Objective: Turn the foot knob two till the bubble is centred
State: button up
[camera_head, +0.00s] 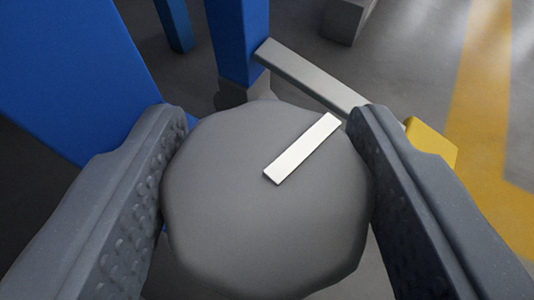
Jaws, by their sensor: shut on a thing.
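A large grey knob (250,220) with a rounded, lobed edge fills the middle of the view. A white bar mark (302,148) on its top face slants toward the upper right. My gripper (268,165) has one dark grey finger on each side of the knob and is shut on it. The knob's sides and lower part are hidden beneath its top. No bubble or level shows in this view, and no number can be read on the knob.
A blue post (238,40) stands just behind the knob, with a large blue panel (75,65) at left. A grey bar (310,75) runs right from the post toward a yellow block (431,142). Grey floor with a yellow stripe (478,95) lies at right.

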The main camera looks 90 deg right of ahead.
jog(key=shift+w+a+r+m+g+b, duration=0.1)
jog(key=shift+w+a+m+g+b, duration=0.05)
jog(key=shift+w+m+g+b, duration=0.3)
jog(key=o, duration=1)
jog(key=shift+s, duration=0.2)
jog(key=p+v, duration=0.4)
jog(key=v, duration=0.9)
jog(key=shift+a+r, duration=0.1)
jog(key=shift+a, duration=0.2)
